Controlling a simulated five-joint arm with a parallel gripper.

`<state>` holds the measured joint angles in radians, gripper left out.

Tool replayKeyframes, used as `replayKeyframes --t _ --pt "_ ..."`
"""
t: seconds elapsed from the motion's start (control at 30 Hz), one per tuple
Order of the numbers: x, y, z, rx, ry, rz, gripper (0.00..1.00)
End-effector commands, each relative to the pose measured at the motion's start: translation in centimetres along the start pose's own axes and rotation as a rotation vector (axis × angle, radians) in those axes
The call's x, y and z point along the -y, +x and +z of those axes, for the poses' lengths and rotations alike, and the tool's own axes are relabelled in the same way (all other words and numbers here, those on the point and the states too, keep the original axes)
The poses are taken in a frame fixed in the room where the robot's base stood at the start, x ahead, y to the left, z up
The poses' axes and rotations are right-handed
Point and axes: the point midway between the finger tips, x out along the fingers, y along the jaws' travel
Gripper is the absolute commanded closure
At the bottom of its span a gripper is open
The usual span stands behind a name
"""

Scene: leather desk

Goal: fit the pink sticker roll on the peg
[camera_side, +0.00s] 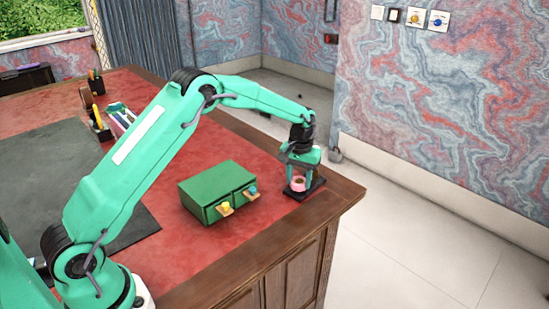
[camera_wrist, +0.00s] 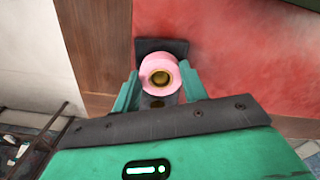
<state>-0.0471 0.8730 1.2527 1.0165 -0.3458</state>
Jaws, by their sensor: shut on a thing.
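The pink sticker roll (camera_wrist: 148,66) is between the two fingers of my gripper (camera_wrist: 160,72), which is shut on it. In the wrist view I look into its round hole, which shows a brass-coloured centre; I cannot tell whether that is the peg or the roll's core. The black base plate (camera_wrist: 165,43) of the peg stand shows behind the roll. In the side view, the roll (camera_side: 298,185) is low over the black base (camera_side: 312,189), under my gripper (camera_side: 301,174). Whether the roll rests on the base is too small to tell.
A green two-drawer box (camera_side: 207,194) with yellow and blue knobs stands left of the stand. The desk's wooden edge (camera_side: 340,190) runs close by on the right, with floor beyond. A dark desk mat (camera_side: 50,165) and pen holders (camera_side: 96,84) are farther left.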

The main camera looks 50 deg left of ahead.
Motion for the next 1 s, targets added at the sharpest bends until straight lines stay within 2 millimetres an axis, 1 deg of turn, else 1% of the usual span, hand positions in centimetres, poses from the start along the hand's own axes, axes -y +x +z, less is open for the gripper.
replayKeyframes --t 0.7,1.0 --pt "0.0 0.99 -0.01 -0.001 0.0 0.0 0.79" --pt "0.0 1.08 0.0 -0.001 0.0 0.0 0.79"
